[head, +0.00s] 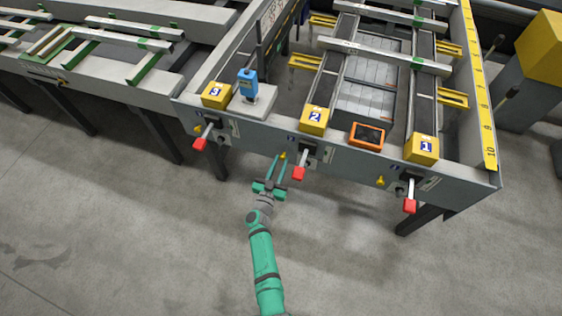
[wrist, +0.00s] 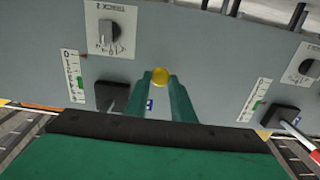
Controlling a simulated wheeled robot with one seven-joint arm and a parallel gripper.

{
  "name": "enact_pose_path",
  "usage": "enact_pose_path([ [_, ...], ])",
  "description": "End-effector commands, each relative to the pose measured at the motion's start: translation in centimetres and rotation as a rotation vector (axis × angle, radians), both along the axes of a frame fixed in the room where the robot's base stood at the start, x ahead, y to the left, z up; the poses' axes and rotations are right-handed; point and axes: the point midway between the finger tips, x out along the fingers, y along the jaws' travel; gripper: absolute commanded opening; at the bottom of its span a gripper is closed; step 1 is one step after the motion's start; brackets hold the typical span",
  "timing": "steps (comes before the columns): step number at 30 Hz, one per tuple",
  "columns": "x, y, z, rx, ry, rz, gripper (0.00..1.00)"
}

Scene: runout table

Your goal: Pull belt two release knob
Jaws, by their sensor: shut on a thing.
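The belt two release knob is a small yellow knob (head: 284,155) on the grey front panel, just left of the red-handled lever (head: 299,173) below the yellow block marked 2 (head: 314,120). In the wrist view the yellow knob (wrist: 160,76) sits between the tips of my green fingers. My gripper (head: 280,157) reaches up to the panel from below and is shut on the knob. The wrist view shows my gripper (wrist: 160,80) square to the panel, with the fingers hiding the knob's sides. Whether the knob is pulled out cannot be told.
Similar red-handled levers stick out below block 3 (head: 201,142) and block 1 (head: 410,205). Another yellow knob (head: 380,181) is left of the right lever. The floor in front is clear.

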Motion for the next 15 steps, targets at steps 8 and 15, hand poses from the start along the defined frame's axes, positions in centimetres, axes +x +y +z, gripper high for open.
enact_pose_path([
  [8,-0.17,0.01,-0.12,-0.002,0.001,0.0,0.41],
  [15,-0.2,-0.05,-0.1,-0.002,0.001,-0.001,0.41],
])
